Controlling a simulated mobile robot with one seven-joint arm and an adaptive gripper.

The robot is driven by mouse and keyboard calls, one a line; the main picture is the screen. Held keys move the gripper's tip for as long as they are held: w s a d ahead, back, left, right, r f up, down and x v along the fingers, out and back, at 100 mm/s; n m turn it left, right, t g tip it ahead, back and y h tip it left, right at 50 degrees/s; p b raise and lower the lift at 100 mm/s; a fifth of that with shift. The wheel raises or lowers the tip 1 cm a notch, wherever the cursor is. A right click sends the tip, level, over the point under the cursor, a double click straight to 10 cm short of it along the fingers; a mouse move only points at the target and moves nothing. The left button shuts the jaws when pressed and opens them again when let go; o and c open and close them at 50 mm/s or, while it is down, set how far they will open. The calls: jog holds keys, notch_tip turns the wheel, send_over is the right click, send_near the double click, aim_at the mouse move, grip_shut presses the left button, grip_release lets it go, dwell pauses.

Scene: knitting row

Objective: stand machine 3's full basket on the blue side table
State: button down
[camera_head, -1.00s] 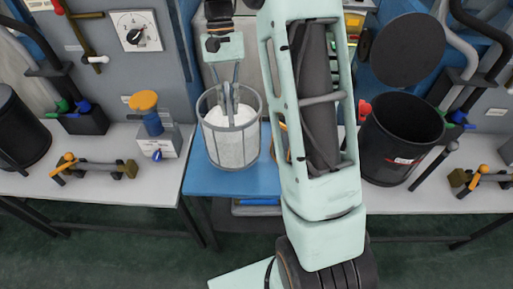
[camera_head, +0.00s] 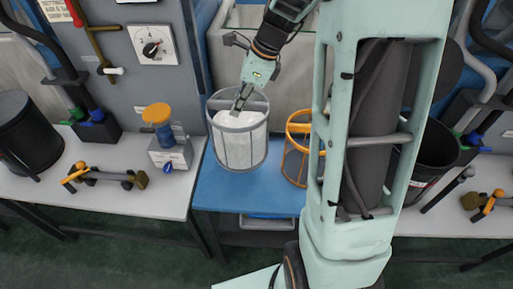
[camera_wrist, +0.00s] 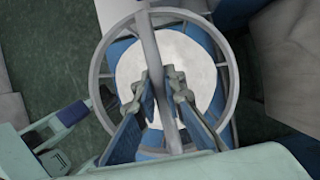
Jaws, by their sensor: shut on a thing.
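The full basket (camera_head: 239,146) is a grey round mesh basket with white contents. In the head view it is over the left part of the blue side table (camera_head: 222,198); I cannot tell whether its base touches the top. My gripper (camera_head: 241,101) is above it, shut on the basket's crossbar handle. In the wrist view the gripper (camera_wrist: 170,98) has its fingers on both sides of the grey bar, with the basket rim (camera_wrist: 97,72) around it and the white contents (camera_wrist: 185,60) below.
An orange empty basket (camera_head: 297,150) stands on the blue table to the right, partly hidden by my arm. A white bench (camera_head: 130,200) with an orange-topped device (camera_head: 160,135) adjoins on the left. A black bin (camera_head: 438,150) is on the right.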

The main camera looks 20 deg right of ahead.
aim_at(251, 102)
notch_tip(251, 102, down, 8)
jog(key=shift+b, duration=0.4)
jog(key=shift+r, duration=0.1)
jog(key=c, duration=2)
grip_release()
jog(key=p+v, duration=0.1)
jog(key=v, duration=1.1)
jog(key=shift+d, duration=0.1)
